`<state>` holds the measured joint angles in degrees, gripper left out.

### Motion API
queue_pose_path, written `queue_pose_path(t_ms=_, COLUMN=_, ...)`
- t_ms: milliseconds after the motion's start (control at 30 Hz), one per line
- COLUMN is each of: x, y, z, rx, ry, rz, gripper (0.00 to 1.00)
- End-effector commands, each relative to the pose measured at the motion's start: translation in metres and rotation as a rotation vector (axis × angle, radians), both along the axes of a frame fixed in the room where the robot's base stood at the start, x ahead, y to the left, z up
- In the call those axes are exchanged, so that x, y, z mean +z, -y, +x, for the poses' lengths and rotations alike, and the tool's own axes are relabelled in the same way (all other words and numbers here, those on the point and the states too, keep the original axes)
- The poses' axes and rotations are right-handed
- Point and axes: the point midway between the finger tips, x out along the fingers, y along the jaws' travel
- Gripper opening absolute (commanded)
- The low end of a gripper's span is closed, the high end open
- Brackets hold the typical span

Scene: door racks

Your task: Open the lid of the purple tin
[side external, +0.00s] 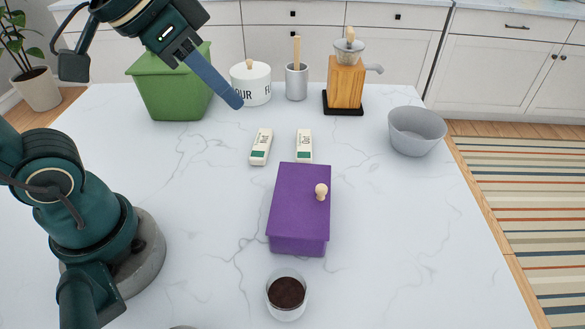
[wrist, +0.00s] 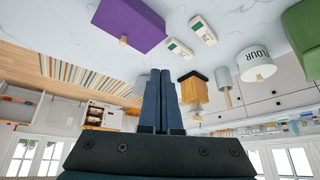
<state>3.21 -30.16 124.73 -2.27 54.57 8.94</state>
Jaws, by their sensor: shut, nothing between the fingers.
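The purple tin (side external: 298,236) stands on the white marble table, its purple lid (side external: 296,188) lying flat and closed on top. A pale wooden knob (side external: 321,191) sticks up near the lid's right edge. In the wrist view the purple tin (wrist: 132,22) is at the upper left, with its knob (wrist: 123,41) showing. My gripper (side external: 236,101) is raised over the back left of the table, in front of the flour canister and apart from the tin. In the wrist view my gripper's fingers (wrist: 160,75) are together with nothing between them.
Two small white-and-green cartons (side external: 261,147) (side external: 304,146) lie behind the tin. A glass of dark contents (side external: 287,293) stands in front. A green bin (side external: 165,90), flour canister (side external: 251,84), metal cup (side external: 296,82), wooden grinder (side external: 346,82) and grey bowl (side external: 417,131) stand behind. Table right of the tin is clear.

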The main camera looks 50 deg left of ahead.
Motion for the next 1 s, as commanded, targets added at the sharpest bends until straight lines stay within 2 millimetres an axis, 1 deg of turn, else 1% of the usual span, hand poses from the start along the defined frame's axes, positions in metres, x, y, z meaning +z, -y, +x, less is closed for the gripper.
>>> queue_pose_path(t_ms=33, x=0.005, y=0.008, z=0.013, rx=-0.044, ry=-0.01, rz=0.005, gripper=0.0)
queue_pose_path(t_ms=100, x=0.011, y=0.019, z=0.03, rx=-0.101, ry=-0.022, rz=0.011, gripper=0.0)
queue_pose_path(t_ms=200, x=0.013, y=0.037, z=0.054, rx=-0.183, ry=-0.044, rz=0.017, gripper=0.0)
queue_pose_path(t_ms=267, x=0.011, y=0.05, z=0.068, rx=-0.231, ry=-0.059, rz=0.022, gripper=0.0)
queue_pose_path(t_ms=300, x=0.008, y=0.058, z=0.076, rx=-0.261, ry=-0.072, rz=0.023, gripper=0.0)
queue_pose_path(t_ms=400, x=-0.003, y=0.079, z=0.092, rx=-0.324, ry=-0.104, rz=0.027, gripper=0.0)
queue_pose_path(t_ms=500, x=-0.017, y=0.095, z=0.101, rx=-0.366, ry=-0.139, rz=0.03, gripper=0.0)
queue_pose_path(t_ms=600, x=-0.03, y=0.105, z=0.104, rx=-0.39, ry=-0.171, rz=0.034, gripper=0.0)
queue_pose_path(t_ms=700, x=-0.041, y=0.11, z=0.102, rx=-0.405, ry=-0.2, rz=0.04, gripper=0.0)
queue_pose_path(t_ms=867, x=-0.053, y=0.114, z=0.103, rx=-0.412, ry=-0.208, rz=0.041, gripper=0.0)
queue_pose_path(t_ms=1000, x=-0.075, y=0.118, z=0.109, rx=-0.411, ry=-0.211, rz=0.041, gripper=0.0)
